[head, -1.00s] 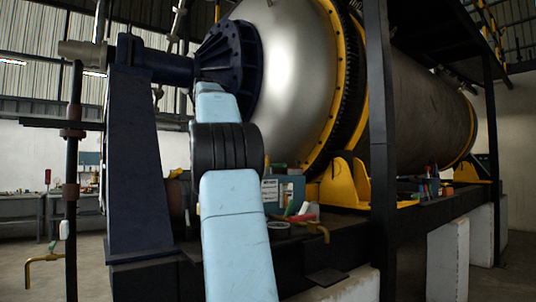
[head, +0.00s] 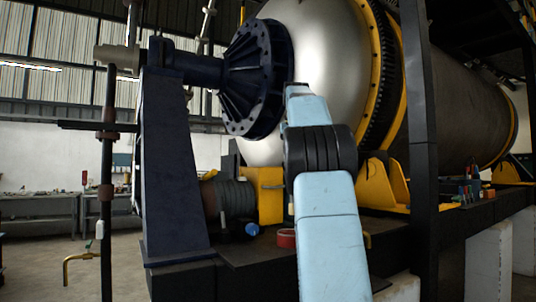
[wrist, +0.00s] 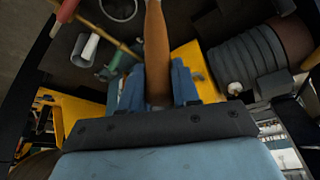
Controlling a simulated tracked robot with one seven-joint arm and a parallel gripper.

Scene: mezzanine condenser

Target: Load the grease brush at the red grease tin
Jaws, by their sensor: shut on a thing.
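In the wrist view my gripper (wrist: 158,88) has its blue fingers shut on a brown-orange handle (wrist: 156,40), which I take to be the grease brush's. The handle points away between the fingers, and I cannot make out its bristles. In the head view a small red round tin (head: 286,238) sits on the dark deck just left of my arm, partly hidden by it. My gripper is hidden behind my arm there. A pale ring (wrist: 118,8) at the top of the wrist view may be a tin rim; I cannot tell.
A ribbed motor (head: 232,198) and a yellow block (head: 264,194) stand left of my arm on the dark deck. In the wrist view a white cylinder (wrist: 85,48), a red-handled tool (wrist: 67,10) and a thin tan rod (wrist: 112,40) lie left of the handle.

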